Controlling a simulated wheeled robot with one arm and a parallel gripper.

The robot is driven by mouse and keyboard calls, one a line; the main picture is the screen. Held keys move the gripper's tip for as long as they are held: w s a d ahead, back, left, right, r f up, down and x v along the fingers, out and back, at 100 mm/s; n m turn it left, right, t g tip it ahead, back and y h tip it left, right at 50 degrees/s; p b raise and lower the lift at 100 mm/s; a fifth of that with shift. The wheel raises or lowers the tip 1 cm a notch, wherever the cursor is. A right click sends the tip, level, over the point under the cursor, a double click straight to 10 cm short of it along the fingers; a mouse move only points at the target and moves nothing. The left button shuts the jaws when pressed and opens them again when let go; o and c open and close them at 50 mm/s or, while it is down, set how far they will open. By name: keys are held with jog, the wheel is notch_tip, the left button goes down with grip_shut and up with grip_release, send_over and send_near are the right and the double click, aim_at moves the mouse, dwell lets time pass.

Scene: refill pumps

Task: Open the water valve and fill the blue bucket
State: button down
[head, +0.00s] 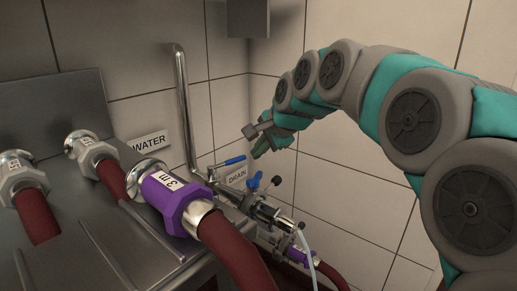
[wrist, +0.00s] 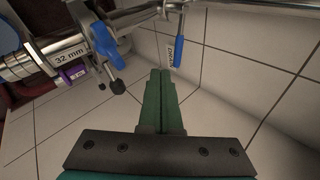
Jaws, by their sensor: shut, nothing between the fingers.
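My gripper (head: 256,151) hangs beside the wall, above and a little right of the valves. In the wrist view its green fingers (wrist: 160,73) are together, with nothing between them. A long blue lever handle (head: 235,161) sits on the pipework near the DRAIN sign; it also shows in the wrist view (wrist: 179,50), just beyond the fingertips and apart from them. A smaller blue valve handle (head: 254,181) is on the metal fitting below; it shows at upper left in the wrist view (wrist: 104,40). I cannot tell which handle is the water valve. No blue bucket is visible.
A WATER sign (head: 150,141) is on the tiled wall, left of a vertical steel pipe (head: 184,105). A purple coupling (head: 172,200) with a dark red hose (head: 237,251) lies in front. A DRAIN sign (head: 237,177) is behind the valves. A black knob (head: 276,181) stands beside them.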

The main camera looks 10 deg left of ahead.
aim_at(238, 158)
jog(key=shift+w+a+f, duration=1.4)
jog(key=shift+w+f, duration=0.1)
jog(key=shift+w, duration=0.05)
jog(key=shift+w+a+f, duration=1.35)
jog(key=shift+w+f, duration=0.1)
jog(key=shift+w, duration=0.1)
jog(key=shift+w+a+n+g+y+p, duration=0.35)
jog(key=shift+w+n+g+y+p, duration=0.2)
jog(key=shift+w+n, duration=0.4)
jog(key=shift+w+a+n+p, duration=0.25)
jog(key=shift+w+p, duration=0.1)
jog(key=shift+p, duration=0.15)
jog(key=shift+d, duration=0.1)
